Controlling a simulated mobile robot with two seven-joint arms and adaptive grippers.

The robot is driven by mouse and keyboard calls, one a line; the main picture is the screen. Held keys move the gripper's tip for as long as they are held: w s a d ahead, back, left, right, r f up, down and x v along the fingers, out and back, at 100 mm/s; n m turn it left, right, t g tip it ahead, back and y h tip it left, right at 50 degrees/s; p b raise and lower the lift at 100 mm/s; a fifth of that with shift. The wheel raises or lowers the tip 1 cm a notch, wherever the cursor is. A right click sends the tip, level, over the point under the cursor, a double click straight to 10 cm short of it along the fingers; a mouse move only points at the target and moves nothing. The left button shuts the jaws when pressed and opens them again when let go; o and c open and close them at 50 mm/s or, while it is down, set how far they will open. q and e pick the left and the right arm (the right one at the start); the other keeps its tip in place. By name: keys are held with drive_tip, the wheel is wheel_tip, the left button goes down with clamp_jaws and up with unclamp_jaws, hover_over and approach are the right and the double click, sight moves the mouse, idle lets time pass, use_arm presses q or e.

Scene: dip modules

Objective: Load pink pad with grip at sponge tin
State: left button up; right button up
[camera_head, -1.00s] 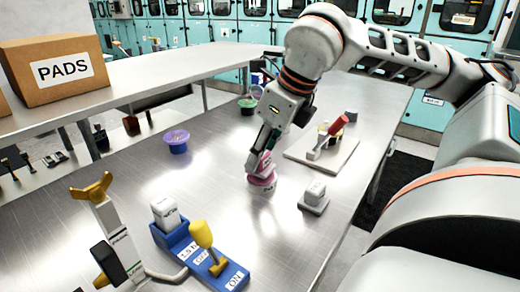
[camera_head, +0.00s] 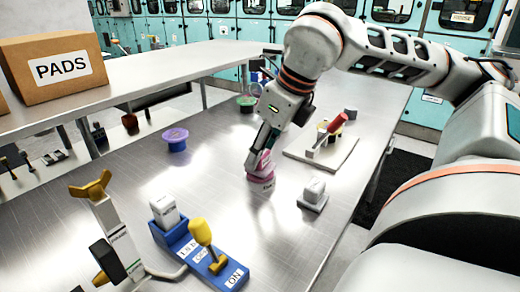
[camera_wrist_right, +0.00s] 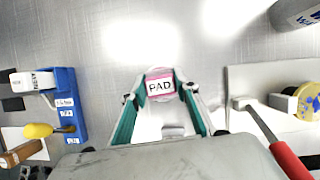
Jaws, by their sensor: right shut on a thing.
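The pink pad (camera_head: 261,183) has a white label and sits upright at the middle of the metal table, low at or just above its surface; I cannot tell which. My right gripper (camera_head: 259,164) comes down from above and is shut on the pad. In the right wrist view the pad (camera_wrist_right: 160,87), labelled PAD, lies between the fingertips of the gripper (camera_wrist_right: 158,97). The lower part of the pad is partly hidden by the fingers in the head view. I cannot tell which item is the sponge tin. My left gripper is not in view.
A purple tub (camera_head: 175,141) stands behind left. A small grey block (camera_head: 313,197) is right of the pad. A tray (camera_head: 330,158) holds a red-handled tool. A blue switch station (camera_head: 207,262) and a yellow-knobbed stand (camera_head: 118,240) are in front. A PADS box (camera_head: 30,88) is on the shelf.

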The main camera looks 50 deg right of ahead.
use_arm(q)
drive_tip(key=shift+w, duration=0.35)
use_arm(e)
drive_tip(key=shift+f, duration=0.3)
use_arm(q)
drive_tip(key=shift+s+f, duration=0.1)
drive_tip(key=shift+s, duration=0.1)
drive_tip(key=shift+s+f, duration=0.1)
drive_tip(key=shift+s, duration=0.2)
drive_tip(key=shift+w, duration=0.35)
